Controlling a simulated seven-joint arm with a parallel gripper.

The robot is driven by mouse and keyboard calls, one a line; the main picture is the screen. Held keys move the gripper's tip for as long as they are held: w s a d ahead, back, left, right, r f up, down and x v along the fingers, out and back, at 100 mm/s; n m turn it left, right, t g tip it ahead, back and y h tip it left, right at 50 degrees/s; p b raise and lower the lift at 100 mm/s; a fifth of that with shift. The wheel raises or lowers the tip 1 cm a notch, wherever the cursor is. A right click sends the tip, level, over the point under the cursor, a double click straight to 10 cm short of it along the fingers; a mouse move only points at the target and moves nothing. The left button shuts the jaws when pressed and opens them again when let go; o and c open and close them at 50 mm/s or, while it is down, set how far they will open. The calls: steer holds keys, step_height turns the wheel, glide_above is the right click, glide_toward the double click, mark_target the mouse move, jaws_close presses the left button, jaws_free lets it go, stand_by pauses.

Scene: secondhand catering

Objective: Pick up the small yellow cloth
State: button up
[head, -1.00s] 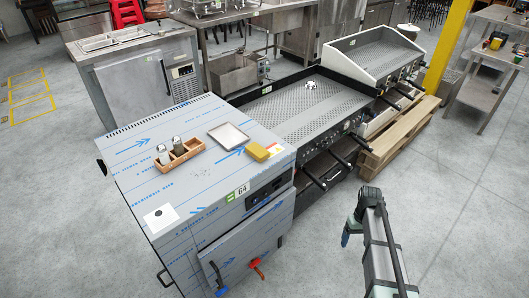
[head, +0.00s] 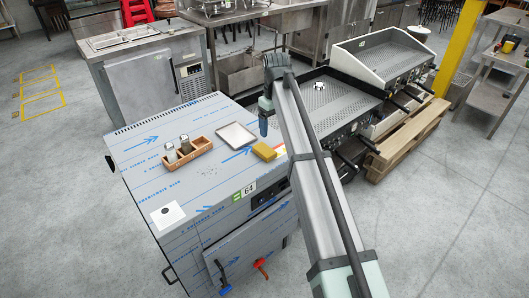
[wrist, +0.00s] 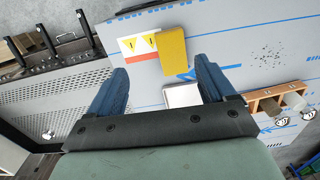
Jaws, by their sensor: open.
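The small yellow cloth (head: 264,152) lies folded on the top of the steel cabinet, near its right edge. In the wrist view the cloth (wrist: 173,51) is a yellow block beyond and between my fingertips, apart from them. My gripper (wrist: 160,80) is open and empty, with its two blue fingers spread. In the head view my gripper (head: 264,112) hangs above the cabinet's back right side, pointing down, and its far finger is hard to make out.
A silver tray (head: 235,136) lies beside the cloth. A wooden caddy (head: 188,154) with shakers stands to its left. A griddle (head: 335,103) adjoins the cabinet on the right. The front of the cabinet top (head: 215,185) is mostly clear.

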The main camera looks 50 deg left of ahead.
step_height(320, 180, up, 3)
steer(key=s+a, duration=0.2)
glide_above(264, 149)
steer(key=f, duration=0.7)
steer(key=shift+s+d+f, duration=0.15)
steer(key=shift+d+f, duration=0.05)
steer(key=shift+d, duration=0.15)
steer(key=shift+n, duration=0.3)
steer(key=shift+w+a+f, duration=0.1)
steer(key=shift+a+f, duration=0.05)
steer(key=shift+f, duration=1.35)
steer(key=shift+w+a+f, duration=0.1)
steer(key=shift+a+f, duration=0.05)
steer(key=shift+f, duration=1.3)
steer(key=shift+c, duration=0.2)
steer(key=c, duration=1.1)
step_height(264, 149, up, 10)
steer(key=shift+r, duration=0.1)
